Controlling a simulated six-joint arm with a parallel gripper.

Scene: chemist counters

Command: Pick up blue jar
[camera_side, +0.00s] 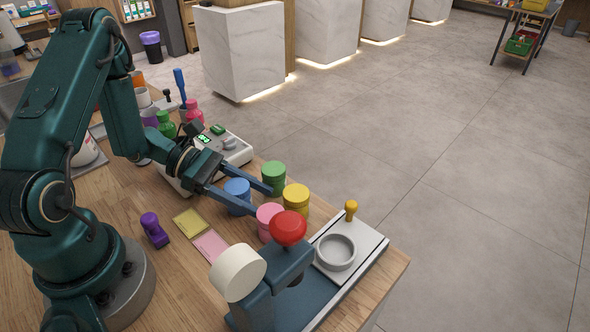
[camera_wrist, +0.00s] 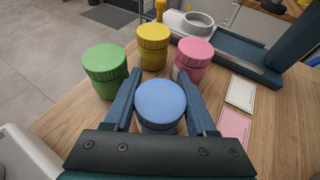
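The blue jar (camera_side: 237,187) stands upright on the wooden counter, with a round ribbed lid. In the wrist view the blue jar (camera_wrist: 160,101) sits between the two fingers, near the palm. My gripper (camera_side: 264,200) is open around it, with one finger on each side and the tips reaching past it. In the wrist view my gripper (camera_wrist: 160,72) shows the fingers close to the lid's sides; whether they touch the body is hidden. The near finger covers part of the jar in the side view.
Close beyond the fingertips stand a green jar (camera_side: 273,178), a yellow jar (camera_side: 296,197) and a pink jar (camera_side: 269,219). A press with a red knob (camera_side: 288,228) stands at the front. A scale (camera_side: 228,151) is behind; a purple stamp (camera_side: 154,231) and cards (camera_side: 211,246) lie left.

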